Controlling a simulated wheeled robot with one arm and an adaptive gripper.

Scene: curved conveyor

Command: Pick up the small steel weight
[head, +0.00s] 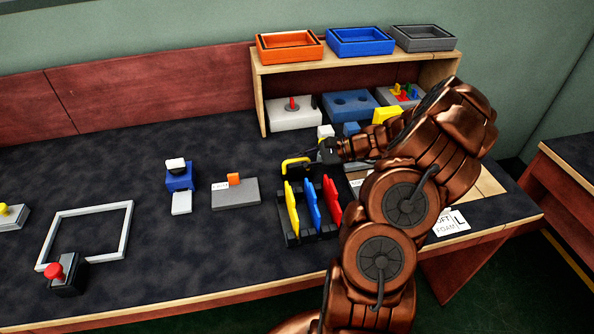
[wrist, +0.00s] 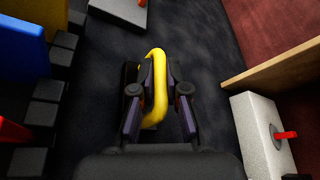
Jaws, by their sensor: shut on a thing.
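My gripper (head: 314,161) is over the table, just behind the black rack with the coloured plates. In the wrist view its two fingers (wrist: 158,88) are closed on a yellow curved handle (wrist: 157,62), one finger on each side. The yellow handle (head: 296,163) also shows in the head view at the gripper's tip. What the handle is fixed to is dark and mostly hidden, and I cannot tell whether it touches the table. I cannot surely pick out a small steel weight in either view.
The black rack (head: 292,239) holds yellow, blue and red upright plates close in front of the gripper. A grey block (head: 236,196) lies to its left. A wooden shelf (head: 257,90) with a white box (head: 290,118) under it stands behind.

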